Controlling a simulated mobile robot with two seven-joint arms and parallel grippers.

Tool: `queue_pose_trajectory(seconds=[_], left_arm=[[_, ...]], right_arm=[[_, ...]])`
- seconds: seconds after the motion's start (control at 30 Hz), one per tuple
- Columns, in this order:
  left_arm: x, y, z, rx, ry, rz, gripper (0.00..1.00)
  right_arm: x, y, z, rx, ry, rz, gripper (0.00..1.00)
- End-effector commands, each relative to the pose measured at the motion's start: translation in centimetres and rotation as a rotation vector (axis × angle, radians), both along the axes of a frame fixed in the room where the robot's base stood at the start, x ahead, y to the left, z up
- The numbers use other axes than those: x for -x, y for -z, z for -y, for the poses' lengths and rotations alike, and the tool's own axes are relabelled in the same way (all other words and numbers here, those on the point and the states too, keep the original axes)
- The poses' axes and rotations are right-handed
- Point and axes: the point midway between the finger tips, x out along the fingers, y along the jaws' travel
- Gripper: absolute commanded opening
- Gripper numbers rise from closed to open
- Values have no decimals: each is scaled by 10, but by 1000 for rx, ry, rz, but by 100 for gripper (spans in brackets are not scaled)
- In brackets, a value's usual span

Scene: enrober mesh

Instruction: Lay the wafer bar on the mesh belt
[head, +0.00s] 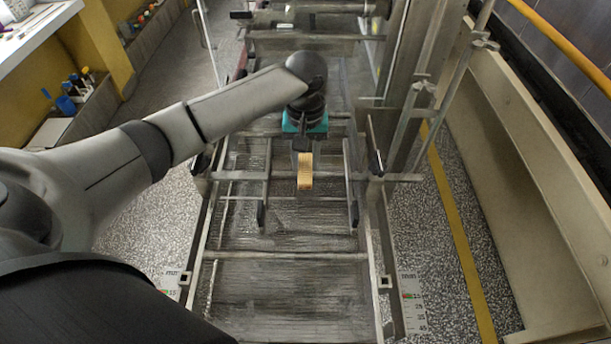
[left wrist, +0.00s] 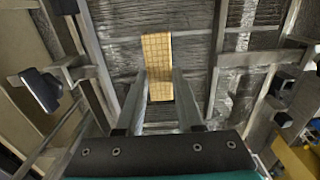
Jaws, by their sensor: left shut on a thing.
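The wafer bar (head: 305,171) is a tan, grid-patterned strip, held at the tip of my left gripper (head: 304,157). In the left wrist view the wafer bar (left wrist: 157,66) sticks out beyond the two fingers of my left gripper (left wrist: 160,88), which are shut on its near end. The mesh belt (head: 285,285) is a grey woven surface running away from me between metal side rails. The bar is over the belt; whether it touches the mesh I cannot tell. My right gripper is not in view.
Metal crossbars (head: 285,255) span the belt, and guide bars with dark ends (head: 261,215) stand near the bar. A metal upright frame (head: 405,90) rises at the right. The near stretch of belt is clear. A white counter (head: 35,30) is at far left.

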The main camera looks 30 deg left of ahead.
Motion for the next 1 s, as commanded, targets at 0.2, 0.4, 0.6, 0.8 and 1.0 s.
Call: queue_pose_trajectory(seconds=[0.2, 0.4, 0.6, 0.8, 1.0], left_arm=[[0, 20, 0, 0, -1, 0, 5], [0, 50, 0, 0, 0, -1, 5], [-1, 55, 0, 1, 0, 3, 5], [0, 56, 0, 0, 0, 1, 5], [-1, 57, 0, 0, 0, 1, 51]], right_arm=[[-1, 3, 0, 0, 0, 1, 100], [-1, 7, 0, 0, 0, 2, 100], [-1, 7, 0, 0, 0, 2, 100], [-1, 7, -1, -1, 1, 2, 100], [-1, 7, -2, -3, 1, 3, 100]])
